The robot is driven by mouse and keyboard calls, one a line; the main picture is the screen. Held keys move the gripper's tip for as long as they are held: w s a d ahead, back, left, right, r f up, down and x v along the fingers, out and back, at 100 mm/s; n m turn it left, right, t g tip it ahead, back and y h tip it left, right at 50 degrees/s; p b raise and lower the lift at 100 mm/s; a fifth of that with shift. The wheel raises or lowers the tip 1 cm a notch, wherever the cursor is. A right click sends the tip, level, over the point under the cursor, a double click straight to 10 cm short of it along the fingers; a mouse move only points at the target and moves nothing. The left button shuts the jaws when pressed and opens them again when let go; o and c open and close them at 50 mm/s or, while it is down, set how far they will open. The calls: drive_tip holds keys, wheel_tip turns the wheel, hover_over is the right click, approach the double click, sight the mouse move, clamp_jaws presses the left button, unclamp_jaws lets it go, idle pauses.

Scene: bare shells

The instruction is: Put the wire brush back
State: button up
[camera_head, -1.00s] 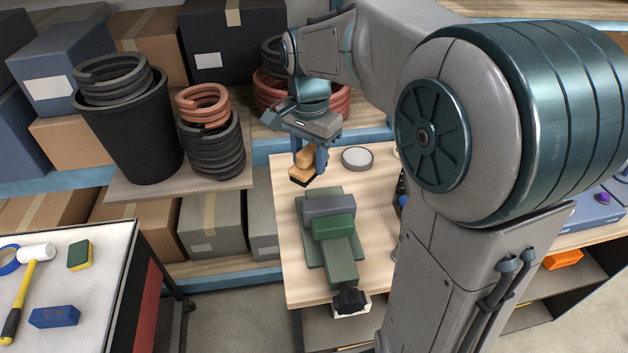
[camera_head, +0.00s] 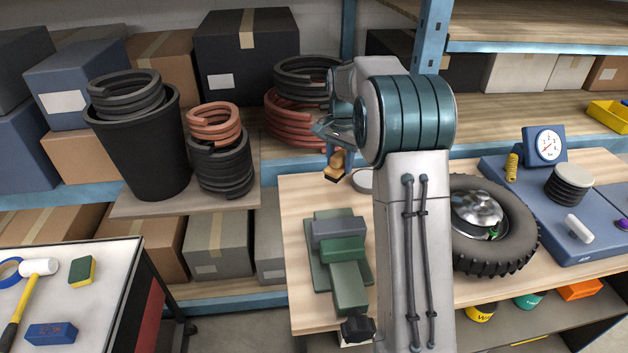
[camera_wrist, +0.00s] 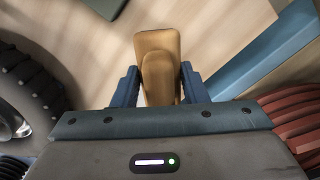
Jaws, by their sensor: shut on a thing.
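The wire brush (camera_head: 333,167) has a tan wooden body and a dark underside. My gripper (camera_head: 338,150) is shut on it and holds it above the back of the wooden workbench (camera_head: 296,205). In the wrist view the tan brush (camera_wrist: 158,52) sticks out between the two blue fingers of my gripper (camera_wrist: 160,88). The bristles are hidden in the wrist view. Part of my arm covers the middle of the bench in the head view.
A green vise (camera_head: 344,246) stands on the bench in front of the brush. A round grey-topped tin (camera_head: 362,180) is close by, partly hidden. A tyre (camera_head: 497,255) and a blue board with a gauge (camera_head: 545,145) lie to the right. A cart (camera_head: 102,300) with tools stands at left.

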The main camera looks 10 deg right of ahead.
drive_tip(key=w+a+f, duration=0.1)
drive_tip(key=a, duration=0.1)
drive_tip(key=w+a+f+p, duration=0.1)
drive_tip(key=a, duration=0.1)
drive_tip(key=w+a+f, duration=0.1)
drive_tip(key=a+f, duration=0.1)
drive_tip(key=shift+w+p, duration=0.25)
drive_tip(key=shift+p, duration=0.1)
drive_tip(key=shift+f+p, duration=0.55)
drive_tip(key=shift+f, duration=1.55)
drive_tip(key=shift+f, duration=0.1)
drive_tip(key=o, duration=0.9)
drive_tip(key=shift+o, duration=0.2)
